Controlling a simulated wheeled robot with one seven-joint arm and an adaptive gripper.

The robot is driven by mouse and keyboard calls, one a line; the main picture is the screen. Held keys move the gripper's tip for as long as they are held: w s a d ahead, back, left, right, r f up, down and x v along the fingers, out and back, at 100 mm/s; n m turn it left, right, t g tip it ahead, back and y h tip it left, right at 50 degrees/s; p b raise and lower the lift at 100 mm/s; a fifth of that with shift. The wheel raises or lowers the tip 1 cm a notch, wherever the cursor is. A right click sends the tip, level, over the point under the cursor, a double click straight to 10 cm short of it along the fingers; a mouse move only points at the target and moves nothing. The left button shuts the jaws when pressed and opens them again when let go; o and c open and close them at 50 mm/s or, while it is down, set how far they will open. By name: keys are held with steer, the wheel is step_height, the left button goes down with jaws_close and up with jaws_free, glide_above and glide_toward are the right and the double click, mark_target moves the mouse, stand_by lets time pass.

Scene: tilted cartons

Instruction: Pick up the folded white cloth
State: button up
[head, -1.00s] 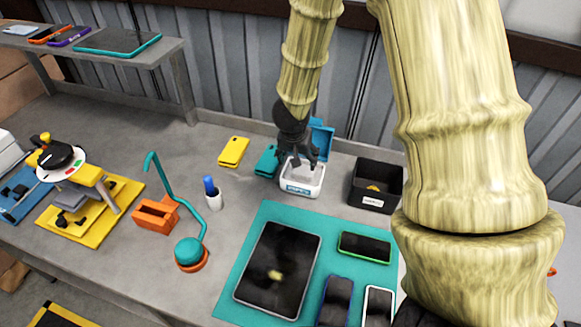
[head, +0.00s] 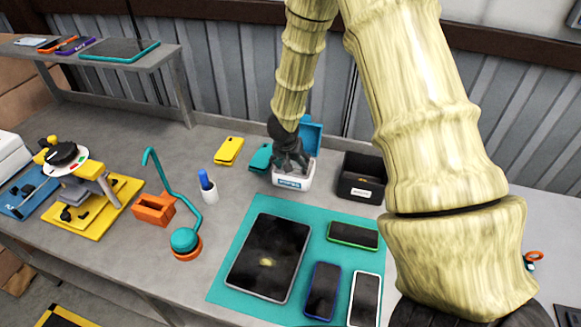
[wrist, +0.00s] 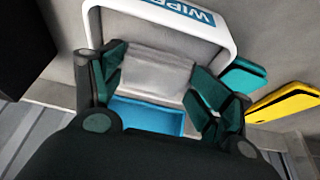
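The folded white cloth (wrist: 157,68) lies in the mouth of a white wipes box (head: 293,181), which also shows in the wrist view (wrist: 222,42). The box's blue lid (head: 313,134) stands open behind it. My gripper (head: 290,166) points down into the box. In the wrist view my gripper (wrist: 160,84) is open, with one dark green padded finger at each side of the cloth. The fingertips are very near the cloth's side edges; I cannot tell whether they touch it. In the head view the gripper hides the cloth.
A black bin (head: 361,178) stands close to the box's right. Teal (head: 261,157) and yellow (head: 229,151) phone cases lie to its left. A teal mat (head: 225,285) with a tablet and several phones lies in front.

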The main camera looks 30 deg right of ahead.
mark_target(294, 166)
steer(key=shift+s+d+r, duration=0.15)
steer(key=shift+s+r, duration=0.1)
steer(key=shift+s, duration=0.2)
steer(key=shift+s+d+r, duration=0.15)
steer(key=shift+s+r, duration=0.05)
steer(key=shift+s, duration=0.25)
steer(key=c, duration=0.6)
steer(key=shift+w+a+f, duration=0.2)
steer(key=shift+w+f, duration=0.15)
steer(key=shift+w, duration=0.1)
steer(key=shift+s, duration=0.15)
steer(key=shift+c, duration=0.2)
steer(key=shift+s+f, duration=0.1)
steer(key=shift+f, duration=0.05)
steer(key=shift+c, duration=0.4)
steer(key=shift+r, duration=0.5)
steer(key=shift+c, duration=1.1)
step_height(294, 166, up, 3)
steer(key=shift+d+f+p, duration=0.1)
steer(key=shift+f+p, duration=0.05)
steer(key=shift+p, duration=0.25)
steer(key=s+a+r+b, duration=0.1)
steer(key=s+a+b, duration=0.5)
steer(key=s, duration=0.7)
steer(key=a, duration=0.2)
steer(key=shift+a+r, duration=0.35)
steer(key=shift+a, duration=0.05)
